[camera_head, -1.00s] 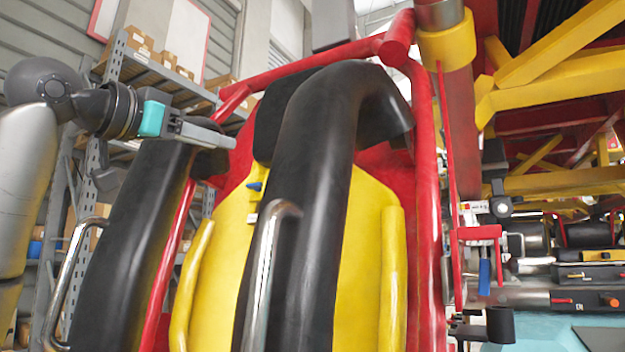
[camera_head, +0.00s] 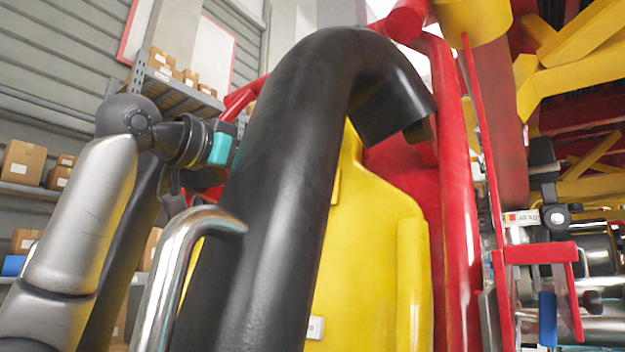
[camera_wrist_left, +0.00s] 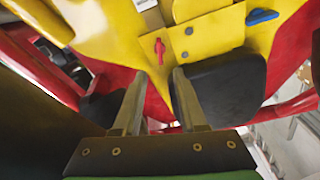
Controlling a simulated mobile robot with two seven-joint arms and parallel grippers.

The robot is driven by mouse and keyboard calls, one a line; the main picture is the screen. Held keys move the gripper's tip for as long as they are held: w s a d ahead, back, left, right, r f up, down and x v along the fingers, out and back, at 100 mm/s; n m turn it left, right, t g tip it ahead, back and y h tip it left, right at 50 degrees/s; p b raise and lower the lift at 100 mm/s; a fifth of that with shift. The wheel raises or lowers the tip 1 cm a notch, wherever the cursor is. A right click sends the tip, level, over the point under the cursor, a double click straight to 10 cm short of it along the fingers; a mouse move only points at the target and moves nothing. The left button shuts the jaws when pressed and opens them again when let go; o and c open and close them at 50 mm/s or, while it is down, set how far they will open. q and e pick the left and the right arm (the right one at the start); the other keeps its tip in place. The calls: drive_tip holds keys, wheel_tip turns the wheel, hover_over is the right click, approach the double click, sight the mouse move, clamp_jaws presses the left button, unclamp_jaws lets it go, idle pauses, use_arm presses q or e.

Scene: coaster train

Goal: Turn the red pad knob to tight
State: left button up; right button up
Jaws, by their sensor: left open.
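The red pad knob (camera_wrist_left: 160,48) shows in the left wrist view as a small red lever on the yellow seat panel (camera_wrist_left: 213,35). My left gripper (camera_wrist_left: 158,75) is open and empty. Its two fingers point toward the panel, and the knob appears just beyond the fingertips, between them in the picture. Whether they touch it I cannot tell. In the head view my left wrist comes in from the left, and its fingers are hidden behind the black padded restraint (camera_head: 290,170). The red knob is hidden there too. My right gripper is in neither view.
A blue knob (camera_wrist_left: 262,16) sits on the panel to the right of the red one. A black pad (camera_wrist_left: 222,88) lies near the right finger. A chrome handle (camera_head: 180,260) and red frame tubes (camera_head: 460,180) stand close around the seat.

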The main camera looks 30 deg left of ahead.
use_arm(q)
drive_tip(key=w, duration=0.3)
drive_tip(key=w+d+p, duration=0.1)
drive_tip(key=w, duration=0.3)
drive_tip(key=w+p, duration=0.1)
drive_tip(key=w, duration=0.2)
drive_tip(key=shift+w+d, duration=0.25)
drive_tip(key=shift+d, duration=0.05)
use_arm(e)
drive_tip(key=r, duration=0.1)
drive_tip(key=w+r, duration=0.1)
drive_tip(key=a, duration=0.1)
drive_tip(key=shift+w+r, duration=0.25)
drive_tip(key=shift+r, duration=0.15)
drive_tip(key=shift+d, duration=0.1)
use_arm(q)
clamp_jaws()
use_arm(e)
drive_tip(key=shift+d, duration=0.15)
